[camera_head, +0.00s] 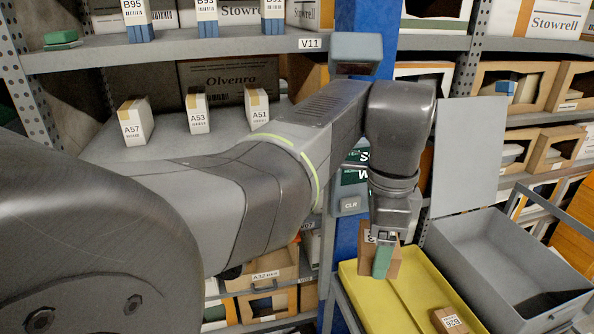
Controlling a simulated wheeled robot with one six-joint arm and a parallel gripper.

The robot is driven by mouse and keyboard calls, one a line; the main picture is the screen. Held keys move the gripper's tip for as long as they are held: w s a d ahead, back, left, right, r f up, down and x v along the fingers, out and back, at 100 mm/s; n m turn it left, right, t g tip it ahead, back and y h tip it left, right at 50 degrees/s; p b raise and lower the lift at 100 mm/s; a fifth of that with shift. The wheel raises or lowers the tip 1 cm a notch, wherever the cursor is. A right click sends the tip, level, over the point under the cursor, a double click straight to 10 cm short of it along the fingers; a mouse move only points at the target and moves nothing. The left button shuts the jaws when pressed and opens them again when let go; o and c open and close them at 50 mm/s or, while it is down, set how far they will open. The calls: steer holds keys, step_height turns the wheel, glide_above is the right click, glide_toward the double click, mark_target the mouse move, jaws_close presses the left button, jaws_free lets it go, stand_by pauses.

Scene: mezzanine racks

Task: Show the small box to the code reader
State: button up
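My gripper (384,252) points down over the left part of a yellow tray (411,293). A small brown box (394,264) is at its fingers, with a green piece in front of the box's near face. The gripper looks shut on this box. A bit of white label shows at the box's top left, mostly hidden. I cannot tell whether the box touches the tray. A blue-grey housing (355,47), perhaps the code reader, is mounted high on the blue post (341,262). My arm hides part of the post and of a dark panel (355,156) on it.
Another brown box (449,320), labelled B26, lies in the yellow tray's front right. A grey open bin (472,240) stands to the right. White boxes A57 (135,121), A53 (197,110) and A51 (257,107) stand on the left shelf. A CLR button (349,204) is on the post.

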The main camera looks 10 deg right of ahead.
steer(key=w, duration=0.9)
steer(key=shift+w+a+r, duration=0.35)
steer(key=shift+r, duration=0.1)
stand_by(0.8)
